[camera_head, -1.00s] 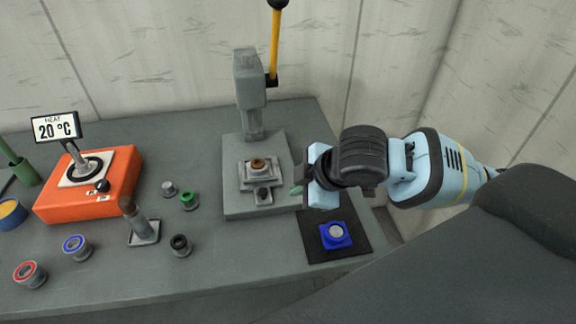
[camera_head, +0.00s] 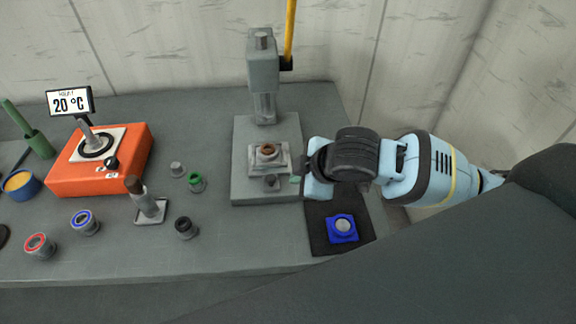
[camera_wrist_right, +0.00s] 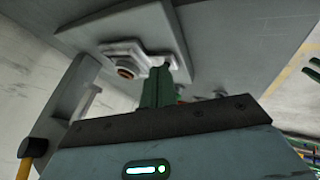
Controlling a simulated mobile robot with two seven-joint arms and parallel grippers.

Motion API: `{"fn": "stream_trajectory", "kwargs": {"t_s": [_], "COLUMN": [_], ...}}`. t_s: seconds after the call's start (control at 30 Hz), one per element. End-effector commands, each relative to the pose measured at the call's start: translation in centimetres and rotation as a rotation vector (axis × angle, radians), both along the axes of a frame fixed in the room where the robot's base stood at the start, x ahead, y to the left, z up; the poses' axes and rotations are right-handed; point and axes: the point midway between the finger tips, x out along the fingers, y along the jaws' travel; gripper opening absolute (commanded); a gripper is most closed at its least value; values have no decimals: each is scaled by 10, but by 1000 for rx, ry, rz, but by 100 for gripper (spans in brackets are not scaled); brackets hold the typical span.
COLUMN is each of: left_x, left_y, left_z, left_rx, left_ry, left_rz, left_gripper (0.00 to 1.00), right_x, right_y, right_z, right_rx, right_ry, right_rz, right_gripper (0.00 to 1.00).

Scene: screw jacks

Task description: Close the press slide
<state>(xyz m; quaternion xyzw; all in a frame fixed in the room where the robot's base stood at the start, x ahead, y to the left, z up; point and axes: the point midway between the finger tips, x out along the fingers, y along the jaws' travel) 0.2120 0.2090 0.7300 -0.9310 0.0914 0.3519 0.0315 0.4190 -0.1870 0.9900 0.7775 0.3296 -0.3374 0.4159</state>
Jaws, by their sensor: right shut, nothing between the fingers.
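The grey press (camera_head: 263,75) stands at the back of the bench. Its slide (camera_head: 285,160) is on the base in front of the column, out from under the ram, and carries a copper-coloured ring (camera_head: 268,150). A small grey knob (camera_head: 271,182) is at the slide's front. My right gripper (camera_head: 296,180) is just right of the knob, with its green fingertips shut and empty. In the right wrist view, the fingers (camera_wrist_right: 158,86) are close to the slide (camera_wrist_right: 124,50); I cannot tell whether they touch it. My left gripper is not in view.
The press's yellow lever (camera_head: 290,30) rises beside the column. A blue holder (camera_head: 342,229) sits on a black mat (camera_head: 322,242) below my right gripper. An orange heater (camera_head: 75,172) and several small pots stand to the left.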

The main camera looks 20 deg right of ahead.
Motion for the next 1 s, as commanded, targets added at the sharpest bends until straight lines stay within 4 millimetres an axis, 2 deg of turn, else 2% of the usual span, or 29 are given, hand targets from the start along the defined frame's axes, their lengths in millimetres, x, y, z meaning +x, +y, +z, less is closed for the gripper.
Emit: {"fn": "stream_trajectory", "kwargs": {"t_s": [0.23, 0.37, 0.53, 1.0], "left_x": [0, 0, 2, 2], "left_y": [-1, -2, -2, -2], "left_z": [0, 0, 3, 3], "left_rx": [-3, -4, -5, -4], "left_ry": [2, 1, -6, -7], "left_rz": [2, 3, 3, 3], "left_gripper": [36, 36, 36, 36], "right_x": [26, 46, 59, 64], "right_y": [11, 4, 1, -1], "right_z": [-38, -36, -35, -36], "right_rx": [0, -1, -2, -1], "right_ry": [3, -3, -2, 0], "right_rz": [-2, -3, -2, 1], "right_gripper": [0, 0, 0, 0]}}
